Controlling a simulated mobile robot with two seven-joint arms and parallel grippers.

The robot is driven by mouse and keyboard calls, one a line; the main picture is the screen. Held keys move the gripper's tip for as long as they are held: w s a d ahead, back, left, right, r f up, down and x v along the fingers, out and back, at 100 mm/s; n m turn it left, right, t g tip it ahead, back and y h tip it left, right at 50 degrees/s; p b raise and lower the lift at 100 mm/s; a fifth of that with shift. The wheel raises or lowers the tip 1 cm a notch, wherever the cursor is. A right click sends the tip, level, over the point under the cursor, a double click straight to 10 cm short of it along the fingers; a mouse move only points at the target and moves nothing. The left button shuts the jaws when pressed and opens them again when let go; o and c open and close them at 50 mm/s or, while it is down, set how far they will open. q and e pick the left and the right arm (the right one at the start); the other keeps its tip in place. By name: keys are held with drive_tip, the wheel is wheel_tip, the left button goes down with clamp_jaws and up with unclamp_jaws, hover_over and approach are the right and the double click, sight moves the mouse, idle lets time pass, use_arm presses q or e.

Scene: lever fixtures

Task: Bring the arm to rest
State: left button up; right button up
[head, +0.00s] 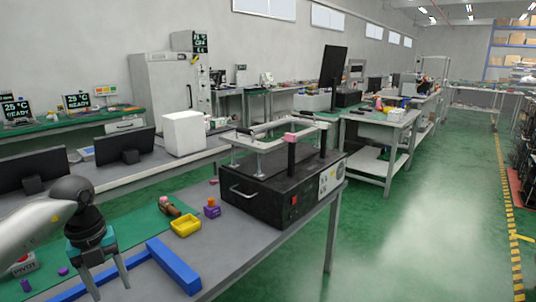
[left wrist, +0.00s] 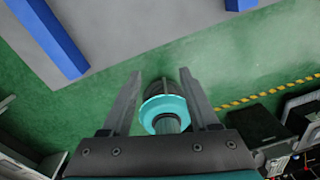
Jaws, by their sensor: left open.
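My left arm comes in from the left in the head view, with its dark and teal left gripper (head: 110,288) pointing down over the near left part of the table. Its two fingers are apart, and it looks empty. In the left wrist view my left gripper (left wrist: 158,85) also shows open. A teal and dark round part appears between the fingers there; I cannot tell whether they touch it. The lever fixture, a black box (head: 262,207) with a pale frame and pink-topped post, stands on the table's far right, apart from the gripper. My right gripper is not in view.
A blue bar (head: 173,266) lies on the grey table (head: 262,257) right of the gripper. Beyond it are a yellow tray (head: 186,226) and a purple block (head: 212,208). Green floor is clear at right.

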use_arm(q)
drive_tip(key=w+d+f+n+t+h+p, duration=0.1)
drive_tip(key=w+d+f+n+t+h, duration=0.2)
drive_tip(key=d+f+n+t+h, duration=0.35)
drive_tip(key=w+d+f+n+t+h+p, duration=0.2)
drive_tip(key=d+f+n+t+h, duration=0.15)
drive_tip(key=d+f, duration=0.55)
drive_tip(key=s+a+f+n+y, duration=0.35)
drive_tip(key=s+f+n, duration=0.2)
drive_tip(key=f, duration=0.25)
drive_tip(key=s+a+f+n+y, duration=0.2)
drive_tip(key=s+f+n+y, duration=0.3)
drive_tip(key=s+f, duration=0.25)
drive_tip(key=s+f+n+g+y+p, duration=0.1)
drive_tip(key=s+f, duration=0.5)
drive_tip(key=s, duration=0.7)
drive_tip(key=s+f+n+g+y, duration=0.1)
drive_tip(key=s+f+n+g, duration=0.3)
drive_tip(key=s, duration=0.8)
wheel_tip(320, 180, down, 2)
drive_tip(key=shift+s+f+n+g+y+p, duration=0.1)
drive_tip(key=shift+s+n+g+y+p, duration=0.25)
drive_tip(key=shift+g, duration=0.85)
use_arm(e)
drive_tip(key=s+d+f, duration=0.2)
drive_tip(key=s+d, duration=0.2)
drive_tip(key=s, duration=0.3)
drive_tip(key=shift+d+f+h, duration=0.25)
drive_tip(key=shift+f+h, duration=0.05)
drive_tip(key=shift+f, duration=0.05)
